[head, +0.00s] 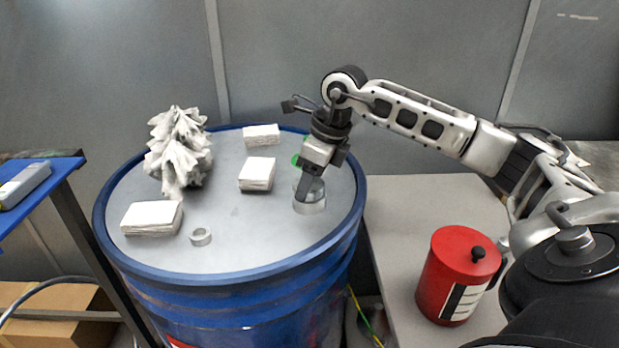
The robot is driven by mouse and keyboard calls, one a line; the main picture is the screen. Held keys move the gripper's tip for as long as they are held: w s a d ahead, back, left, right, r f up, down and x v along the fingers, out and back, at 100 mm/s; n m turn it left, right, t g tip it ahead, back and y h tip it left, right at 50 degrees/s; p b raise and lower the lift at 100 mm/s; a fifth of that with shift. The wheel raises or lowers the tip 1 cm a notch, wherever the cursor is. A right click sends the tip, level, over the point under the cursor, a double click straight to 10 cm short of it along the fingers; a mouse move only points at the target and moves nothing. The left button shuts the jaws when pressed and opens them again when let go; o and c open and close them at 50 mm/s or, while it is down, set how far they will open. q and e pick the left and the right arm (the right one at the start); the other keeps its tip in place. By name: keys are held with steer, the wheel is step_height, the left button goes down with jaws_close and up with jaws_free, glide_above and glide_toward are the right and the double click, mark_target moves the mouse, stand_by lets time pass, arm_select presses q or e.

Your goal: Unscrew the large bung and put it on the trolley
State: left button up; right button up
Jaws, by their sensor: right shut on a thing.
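A large blue drum (130,259) with a grey lid stands in the middle of the head view. On the right part of its lid is the large bung (310,204), a grey metal cylinder. My right gripper (309,190) points down at it and is shut on its upper part, partly hiding it. I cannot tell whether the bung is still seated in the lid. A smaller metal ring or bung (201,236) sits near the lid's front. A blue-topped stand (62,164), possibly the trolley, is at the left edge. My left gripper is not in view.
Several white stacks, one of them here (151,218), and a crumpled white pile (179,150) lie on the drum lid. A red canister (458,275) stands on a grey surface (405,215) at right. A grey device (22,186) lies on the blue top.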

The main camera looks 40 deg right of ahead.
steer(key=n, duration=0.3)
steer(key=shift+d+r+g+y+p, duration=0.1)
steer(key=shift+g+y+p, duration=0.2)
steer(key=shift+y+p, duration=0.1)
steer(key=shift+n, duration=0.8)
steer(key=n+g+p, duration=0.1)
steer(key=n, duration=0.1)
steer(key=shift+n+y, duration=0.3)
steer(key=shift+n, duration=1)
steer(key=shift+g, duration=0.3)
